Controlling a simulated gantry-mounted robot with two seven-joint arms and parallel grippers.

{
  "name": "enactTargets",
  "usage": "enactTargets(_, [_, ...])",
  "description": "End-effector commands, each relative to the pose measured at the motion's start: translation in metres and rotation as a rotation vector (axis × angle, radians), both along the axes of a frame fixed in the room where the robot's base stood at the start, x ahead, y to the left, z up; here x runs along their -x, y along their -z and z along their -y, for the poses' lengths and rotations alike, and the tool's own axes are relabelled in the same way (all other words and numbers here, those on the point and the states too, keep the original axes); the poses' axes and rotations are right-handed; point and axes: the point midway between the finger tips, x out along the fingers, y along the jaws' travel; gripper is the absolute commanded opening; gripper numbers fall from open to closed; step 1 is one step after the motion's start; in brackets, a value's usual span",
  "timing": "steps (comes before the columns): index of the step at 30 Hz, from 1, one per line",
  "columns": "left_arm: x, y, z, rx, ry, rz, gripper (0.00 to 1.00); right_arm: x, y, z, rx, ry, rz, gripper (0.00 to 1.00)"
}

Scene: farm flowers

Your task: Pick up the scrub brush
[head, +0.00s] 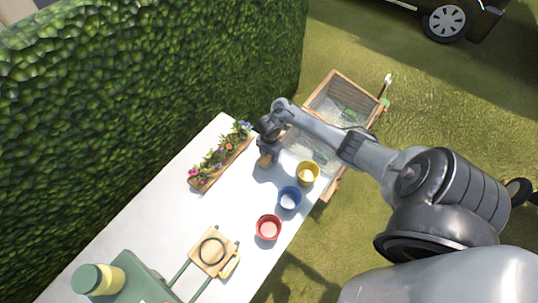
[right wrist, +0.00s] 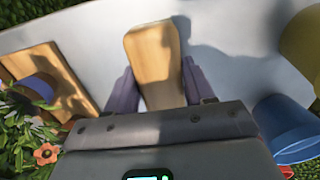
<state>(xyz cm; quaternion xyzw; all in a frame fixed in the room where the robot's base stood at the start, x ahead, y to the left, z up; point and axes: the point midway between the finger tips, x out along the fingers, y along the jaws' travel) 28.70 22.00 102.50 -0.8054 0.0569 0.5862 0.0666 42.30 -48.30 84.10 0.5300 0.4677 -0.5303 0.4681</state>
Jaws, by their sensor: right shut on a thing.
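The scrub brush shows as a light wooden block (right wrist: 154,62) in the right wrist view, between the two fingers of my right gripper (right wrist: 156,88). The fingers are shut on its sides. In the head view my right gripper (head: 267,148) is over the far end of the white table (head: 222,203), and a small brown end of the brush (head: 265,160) shows below it. The bristles are hidden. I cannot tell whether the brush touches the table. My left gripper is not in view.
A wooden flower planter (head: 205,181) stands left of the right gripper. Yellow (head: 308,174), blue (head: 289,198) and red (head: 268,228) pots line the right edge. A wooden board (head: 213,252) lies nearer. A wooden crate (head: 336,85) is beyond the table; a hedge (head: 150,80) borders the left.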

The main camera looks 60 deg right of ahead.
Motion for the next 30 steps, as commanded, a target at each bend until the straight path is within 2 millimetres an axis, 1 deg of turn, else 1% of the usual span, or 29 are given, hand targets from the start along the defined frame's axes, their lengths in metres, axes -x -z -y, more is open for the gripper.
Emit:
enactTargets(5, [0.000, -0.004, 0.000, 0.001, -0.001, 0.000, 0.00, -0.001, -0.011, 0.000, 0.000, -0.002, 0.001, 0.21])
enactTargets(8, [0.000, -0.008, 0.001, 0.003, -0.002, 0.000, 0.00, -0.001, -0.023, 0.001, 0.001, -0.003, 0.002, 0.21])
enactTargets(11, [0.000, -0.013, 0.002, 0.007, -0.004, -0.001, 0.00, -0.001, -0.041, 0.001, 0.002, -0.003, 0.004, 0.21])
enactTargets(12, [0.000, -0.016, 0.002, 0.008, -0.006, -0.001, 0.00, 0.003, -0.046, 0.002, 0.003, -0.003, 0.000, 0.21])
enactTargets(15, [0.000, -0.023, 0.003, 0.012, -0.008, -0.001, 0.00, 0.026, -0.057, 0.004, 0.005, -0.004, -0.003, 0.21])
enactTargets(21, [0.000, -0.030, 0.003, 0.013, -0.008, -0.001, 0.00, 0.066, -0.079, 0.008, 0.004, -0.004, -0.003, 0.21])
enactTargets(27, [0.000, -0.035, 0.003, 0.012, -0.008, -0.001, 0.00, 0.094, -0.097, 0.011, 0.003, -0.004, -0.003, 0.21])
enactTargets(30, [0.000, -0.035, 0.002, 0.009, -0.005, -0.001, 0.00, 0.103, -0.101, 0.012, 0.002, -0.001, -0.002, 0.21])
